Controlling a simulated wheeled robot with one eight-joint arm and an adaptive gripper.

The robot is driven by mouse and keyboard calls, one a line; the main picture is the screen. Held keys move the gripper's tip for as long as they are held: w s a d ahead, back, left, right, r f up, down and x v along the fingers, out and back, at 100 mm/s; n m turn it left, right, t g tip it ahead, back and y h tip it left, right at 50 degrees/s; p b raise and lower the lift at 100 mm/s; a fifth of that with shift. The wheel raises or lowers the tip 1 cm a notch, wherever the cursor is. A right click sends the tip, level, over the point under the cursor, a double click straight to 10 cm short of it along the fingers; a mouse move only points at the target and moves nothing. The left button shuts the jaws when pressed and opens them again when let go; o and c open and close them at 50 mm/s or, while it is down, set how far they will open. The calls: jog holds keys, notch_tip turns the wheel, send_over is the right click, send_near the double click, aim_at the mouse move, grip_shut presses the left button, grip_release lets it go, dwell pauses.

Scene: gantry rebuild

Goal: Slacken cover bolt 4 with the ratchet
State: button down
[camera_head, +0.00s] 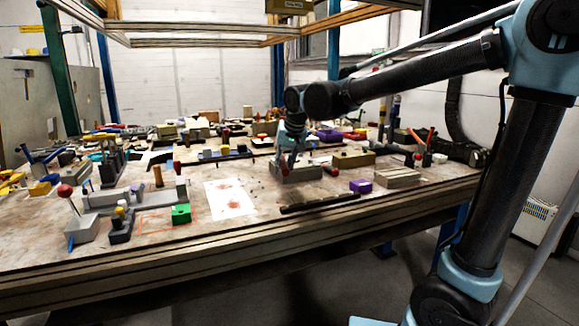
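My gripper (287,160) points down at the middle of the workbench, at the end of my dark arm. It is small and dark in this view, and whether its fingers are open or closed does not show. A grey block (300,175) lies directly below and behind the fingertips. It may be the cover, but I cannot make out single bolts or their numbers. A small red part shows beside the fingertips; I cannot tell whether it belongs to a ratchet or whether it is held. Contact between gripper and block cannot be told.
The workbench (130,262) is crowded with blocks and tools. A long dark bar (320,202) lies in front of the grey block. A purple box (361,186) and a pale stacked block (397,177) stand to its right. A white sheet (229,199) and green box (181,214) are to its left.

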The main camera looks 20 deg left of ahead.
jog(key=shift+s+a+m+t+h, duration=0.15)
jog(key=shift+s+a+m+h, duration=0.1)
jog(key=shift+a+m, duration=0.5)
jog(key=shift+s+a+m+t+h, duration=0.2)
jog(key=shift+a+m, duration=0.25)
jog(key=shift+a, duration=0.55)
jog(key=shift+w+d+n+y, duration=0.25)
jog(key=shift+d+n, duration=0.3)
jog(key=shift+d, duration=0.3)
jog(key=shift+w+d+n+y, duration=0.2)
jog(key=shift+d+n, duration=0.35)
jog(key=shift+d, duration=0.25)
jog(key=shift+w+d+n+g+y, duration=0.15)
jog(key=shift+w+d+n+g, duration=0.25)
jog(key=shift+d+n, duration=0.25)
jog(key=shift+w+d+n+g+y, duration=0.15)
jog(key=shift+w+d+n+g, duration=0.2)
jog(key=shift+d, duration=0.5)
jog(key=shift+w+d+n+g, duration=0.4)
jog(key=shift+w+d+n, duration=0.65)
jog(key=shift+d+n, duration=0.25)
